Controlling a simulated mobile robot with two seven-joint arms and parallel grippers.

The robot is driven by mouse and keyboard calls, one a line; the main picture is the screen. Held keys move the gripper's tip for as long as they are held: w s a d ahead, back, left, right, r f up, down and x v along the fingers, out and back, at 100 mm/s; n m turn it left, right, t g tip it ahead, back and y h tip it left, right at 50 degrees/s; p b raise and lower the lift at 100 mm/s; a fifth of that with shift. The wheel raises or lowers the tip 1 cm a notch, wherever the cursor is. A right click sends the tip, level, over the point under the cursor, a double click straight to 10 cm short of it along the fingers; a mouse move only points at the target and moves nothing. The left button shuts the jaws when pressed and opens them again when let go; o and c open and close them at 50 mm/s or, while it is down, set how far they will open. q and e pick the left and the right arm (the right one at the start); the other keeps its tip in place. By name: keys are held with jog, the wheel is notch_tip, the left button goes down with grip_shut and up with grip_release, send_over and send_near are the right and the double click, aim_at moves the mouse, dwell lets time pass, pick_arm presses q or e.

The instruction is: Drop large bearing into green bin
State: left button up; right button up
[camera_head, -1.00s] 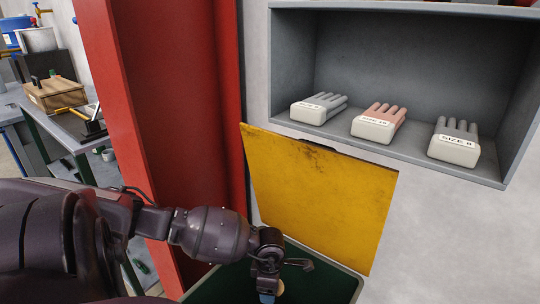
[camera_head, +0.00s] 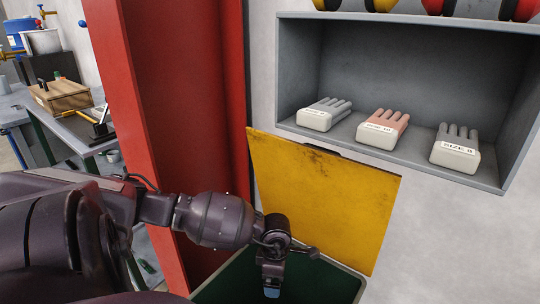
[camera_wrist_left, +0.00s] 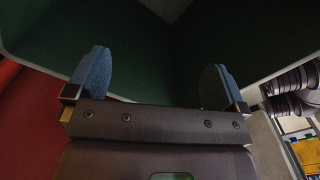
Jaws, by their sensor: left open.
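The green bin (camera_head: 322,284) stands below a raised yellow lid, at the bottom of the head view. Its dark green inside also fills the top of the left wrist view (camera_wrist_left: 145,40). My left gripper (camera_head: 272,292) points down over the bin's opening. In the left wrist view its two blue-padded fingers (camera_wrist_left: 155,72) are wide apart with nothing between them. I cannot see the large bearing in either view now. The bottom of the bin is mostly cut off or dark. My right gripper is not in view.
The yellow lid (camera_head: 322,200) stands up behind my left gripper. A red column (camera_head: 175,110) is on the left. A grey wall shelf (camera_head: 400,160) with several gloves is above right. A workbench (camera_head: 75,130) with a wooden box (camera_head: 62,97) is at the far left.

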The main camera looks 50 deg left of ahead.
pick_arm(q)
notch_tip(320, 180, up, 6)
jog(key=shift+f+p, duration=0.2)
jog(key=shift+p, duration=0.3)
